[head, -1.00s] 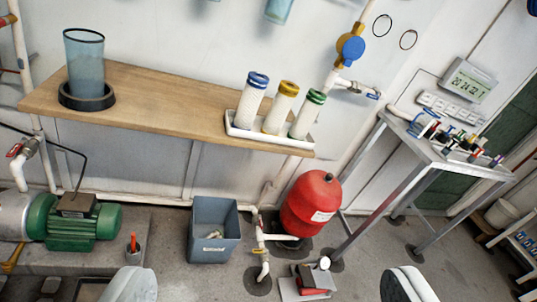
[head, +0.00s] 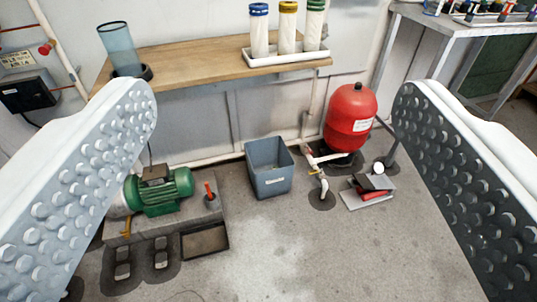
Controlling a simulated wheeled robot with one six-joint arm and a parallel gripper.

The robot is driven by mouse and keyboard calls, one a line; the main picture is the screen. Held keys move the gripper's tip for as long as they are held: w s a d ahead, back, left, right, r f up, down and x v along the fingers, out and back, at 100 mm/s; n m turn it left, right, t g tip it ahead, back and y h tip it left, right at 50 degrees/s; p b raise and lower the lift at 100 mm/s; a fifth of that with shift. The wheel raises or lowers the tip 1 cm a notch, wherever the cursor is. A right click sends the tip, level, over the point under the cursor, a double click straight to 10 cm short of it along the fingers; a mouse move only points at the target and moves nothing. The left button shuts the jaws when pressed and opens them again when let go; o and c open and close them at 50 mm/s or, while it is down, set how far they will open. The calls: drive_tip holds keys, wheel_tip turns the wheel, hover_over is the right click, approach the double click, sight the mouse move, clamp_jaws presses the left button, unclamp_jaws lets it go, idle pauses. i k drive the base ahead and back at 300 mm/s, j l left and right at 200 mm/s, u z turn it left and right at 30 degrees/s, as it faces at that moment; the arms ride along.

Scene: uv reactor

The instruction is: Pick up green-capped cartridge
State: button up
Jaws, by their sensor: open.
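The green-capped cartridge (head: 314,27) is white with a green top band. It stands upright at the right end of a white tray (head: 290,59) on the wooden bench, near the top of the head view. A yellow-capped cartridge (head: 287,30) and a blue-capped cartridge (head: 259,33) stand to its left in the same tray. My gripper (head: 272,100) is wide open and empty, with its studded fingers at the left and right of the picture. The cartridges appear well beyond the fingers, and nothing is between the fingertips up close.
The wooden bench (head: 195,61) also holds a clear blue cylinder (head: 119,47) at its left. Below are a grey bin (head: 269,169), a red tank (head: 350,117) and a green pump motor (head: 160,190). A metal table (head: 462,29) stands at the right.

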sight(315, 9)
drive_tip(key=i+l, duration=0.2)
drive_tip(key=i, duration=0.25)
drive_tip(key=i+l, duration=0.15)
drive_tip(key=i, duration=0.35)
drive_tip(key=i+l, duration=0.2)
drive_tip(key=i, duration=0.25)
drive_tip(key=i+l, duration=0.15)
drive_tip(key=i, duration=0.3)
